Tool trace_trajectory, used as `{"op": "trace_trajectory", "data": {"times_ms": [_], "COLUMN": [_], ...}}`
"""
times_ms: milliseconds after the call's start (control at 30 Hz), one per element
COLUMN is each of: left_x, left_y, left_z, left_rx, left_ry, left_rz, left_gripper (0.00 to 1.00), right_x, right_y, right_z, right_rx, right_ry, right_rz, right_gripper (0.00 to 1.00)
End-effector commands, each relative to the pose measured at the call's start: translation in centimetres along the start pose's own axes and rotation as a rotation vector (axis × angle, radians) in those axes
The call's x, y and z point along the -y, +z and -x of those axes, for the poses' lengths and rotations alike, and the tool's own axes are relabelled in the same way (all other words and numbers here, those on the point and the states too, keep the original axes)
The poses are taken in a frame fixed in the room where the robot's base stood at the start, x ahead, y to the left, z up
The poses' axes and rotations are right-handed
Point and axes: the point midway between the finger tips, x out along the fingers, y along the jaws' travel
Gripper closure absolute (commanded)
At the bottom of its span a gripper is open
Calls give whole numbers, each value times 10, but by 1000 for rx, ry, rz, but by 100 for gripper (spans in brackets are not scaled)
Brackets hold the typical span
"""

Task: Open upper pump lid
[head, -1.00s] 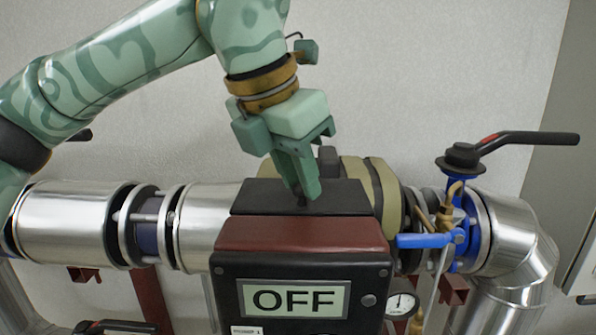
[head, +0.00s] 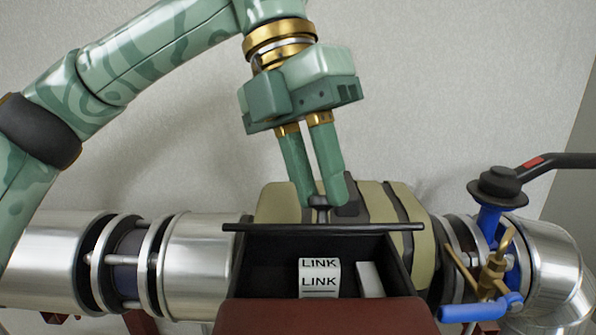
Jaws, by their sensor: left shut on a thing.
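The upper pump lid (head: 270,227) is a thin black panel at the top of the pump box, seen nearly edge-on and standing up at the back of the box opening. A small dark knob (head: 319,214) sits on it. My left gripper (head: 322,202) comes down from above, with its green fingers shut on the knob. The open compartment (head: 255,262) is black inside and holds a white label reading LINK (head: 319,277) and a pale block (head: 370,279). The red-brown front part (head: 320,316) of the box lies below. My right gripper is not in view.
Silver pipes run left (head: 205,252) and right (head: 550,260) of the pump. At right stand a blue valve with a black lever (head: 545,168), brass fittings (head: 493,265) and a blue handle (head: 480,309). The pale wall behind is bare.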

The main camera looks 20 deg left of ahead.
Motion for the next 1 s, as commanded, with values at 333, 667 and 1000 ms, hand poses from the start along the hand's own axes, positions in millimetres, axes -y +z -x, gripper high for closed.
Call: {"op": "trace_trajectory", "data": {"times_ms": [333, 667, 1000], "left_x": [-10, -27, -40], "left_y": [24, 45, 60], "left_z": [17, 26, 27], "left_rx": [-228, -440, -590], "left_ry": [-220, -416, -553], "left_rz": [93, 172, 227], "left_gripper": [100, 100, 100], "right_x": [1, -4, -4], "right_y": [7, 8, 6], "right_z": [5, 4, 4], "right_rx": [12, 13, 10], "right_ry": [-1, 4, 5], "right_rz": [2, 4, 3], "right_gripper": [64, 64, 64]}}
